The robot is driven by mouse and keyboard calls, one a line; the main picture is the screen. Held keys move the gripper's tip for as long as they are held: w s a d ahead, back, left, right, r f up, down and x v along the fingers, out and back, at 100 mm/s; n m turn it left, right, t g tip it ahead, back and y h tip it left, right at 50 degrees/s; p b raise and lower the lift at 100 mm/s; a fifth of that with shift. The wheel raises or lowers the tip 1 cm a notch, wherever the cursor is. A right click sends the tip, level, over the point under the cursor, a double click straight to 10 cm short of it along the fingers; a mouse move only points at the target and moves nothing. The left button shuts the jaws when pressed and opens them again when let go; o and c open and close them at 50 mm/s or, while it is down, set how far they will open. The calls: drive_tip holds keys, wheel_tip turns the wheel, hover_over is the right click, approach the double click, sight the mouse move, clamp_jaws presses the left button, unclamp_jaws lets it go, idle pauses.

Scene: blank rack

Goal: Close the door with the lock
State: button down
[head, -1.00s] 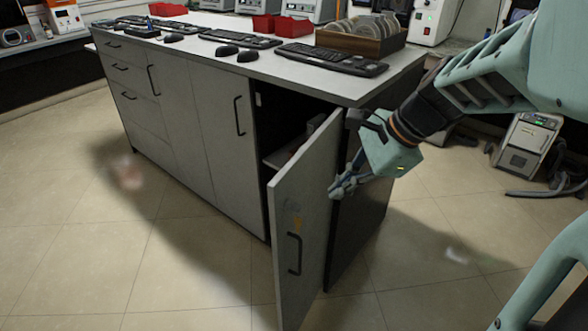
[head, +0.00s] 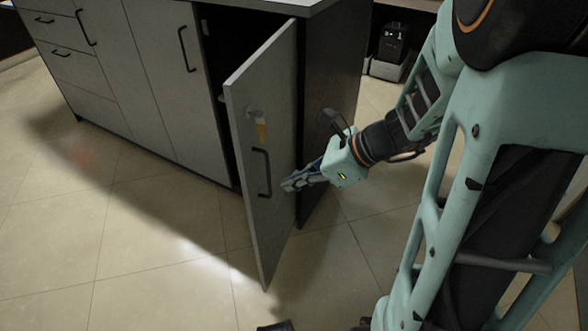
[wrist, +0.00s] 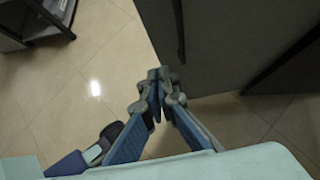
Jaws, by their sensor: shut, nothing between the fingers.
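The grey cabinet door (head: 245,220) stands ajar, swung out from the cabinet. Its outer face carries a dark bar handle (head: 262,172) and, above it, a small lock with a yellowish tag (head: 258,122). My gripper (head: 286,185) is shut and empty, with its fingertips just right of the handle in the head view. In the wrist view, the shut fingertips (wrist: 160,78) are close to the lower edge of a dark grey panel (wrist: 230,45) that bears a dark bar. I cannot tell whether they touch the door.
The grey cabinet (head: 160,90) has further closed doors and drawers on the left, and a dark opening behind the ajar door. The tiled floor (head: 150,255) in front is mostly clear. A dark object lies at the bottom of the head view (head: 275,326).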

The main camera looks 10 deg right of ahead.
sight(250, 190)
drive_tip(key=w+a+f+b, duration=0.1)
drive_tip(key=a, duration=0.1)
drive_tip(key=w+a+f, duration=0.1)
drive_tip(key=a, duration=0.1)
drive_tip(key=w+a+f+b, duration=0.1)
drive_tip(key=a+f, duration=0.1)
drive_tip(key=shift+w+a+b, duration=0.15)
drive_tip(key=shift+a+b, duration=0.1)
drive_tip(key=shift+b, duration=0.05)
drive_tip(key=shift+w+a, duration=0.15)
drive_tip(key=shift+a, duration=0.15)
drive_tip(key=shift+w+a, duration=0.1)
drive_tip(key=shift+a, duration=0.05)
